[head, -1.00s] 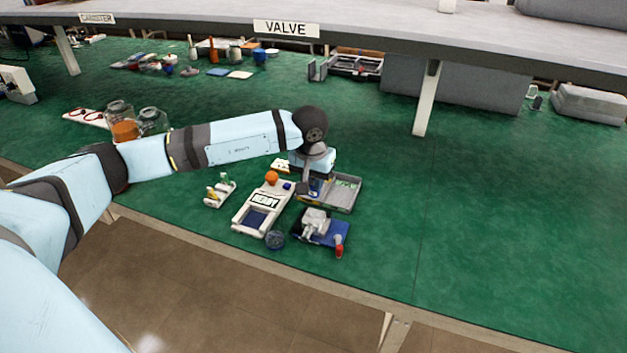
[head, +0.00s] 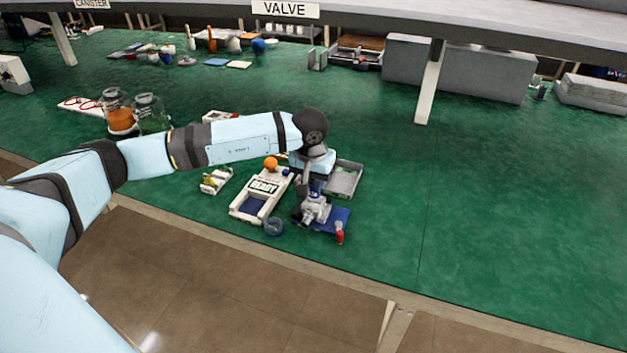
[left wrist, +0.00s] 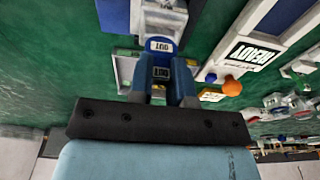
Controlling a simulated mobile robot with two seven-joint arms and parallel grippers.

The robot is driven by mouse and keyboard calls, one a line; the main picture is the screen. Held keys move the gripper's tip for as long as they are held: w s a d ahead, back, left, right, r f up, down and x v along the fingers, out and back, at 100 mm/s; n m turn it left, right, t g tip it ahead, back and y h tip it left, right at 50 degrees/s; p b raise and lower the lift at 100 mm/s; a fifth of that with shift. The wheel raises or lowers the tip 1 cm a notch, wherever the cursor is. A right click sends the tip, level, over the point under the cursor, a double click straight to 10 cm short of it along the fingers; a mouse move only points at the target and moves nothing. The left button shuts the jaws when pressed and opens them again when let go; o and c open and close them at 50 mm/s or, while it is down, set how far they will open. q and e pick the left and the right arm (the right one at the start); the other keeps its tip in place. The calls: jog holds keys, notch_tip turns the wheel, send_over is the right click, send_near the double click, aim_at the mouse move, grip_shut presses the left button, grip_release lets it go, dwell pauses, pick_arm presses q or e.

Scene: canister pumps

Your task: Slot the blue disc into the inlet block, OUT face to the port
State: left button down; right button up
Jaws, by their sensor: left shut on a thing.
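My left gripper (head: 306,188) is at the inlet block (head: 316,210) in the head view, pointing down. In the left wrist view its two fingers (left wrist: 161,88) are shut on the blue disc (left wrist: 161,58). Labels reading OUT show at the disc and between the fingers. The pale grey inlet block (left wrist: 163,18) lies just beyond the disc in that view. I cannot tell whether the disc is inside the slot or just above it. In the head view the disc is mostly hidden. My right gripper is not in view.
The block stands on a blue mat (head: 340,218) with a red-handled item (head: 339,232). A white READY panel (head: 262,190) with an orange ball (head: 270,163) is left of it. A grey tray (head: 345,180) is behind. Green table is clear to the right.

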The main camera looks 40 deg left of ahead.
aim_at(313, 198)
pick_arm(q)
jog(key=shift+b, duration=0.55)
dwell(1.3)
jog(key=shift+f+b, duration=0.75)
jog(key=shift+f, duration=0.3)
jog(key=shift+f, duration=0.15)
jog(key=shift+f+b, duration=0.2)
jog(key=shift+b, duration=0.1)
jog(key=shift+f+b, duration=0.7)
jog(key=shift+f, duration=0.25)
jog(key=c, duration=1)
grip_release()
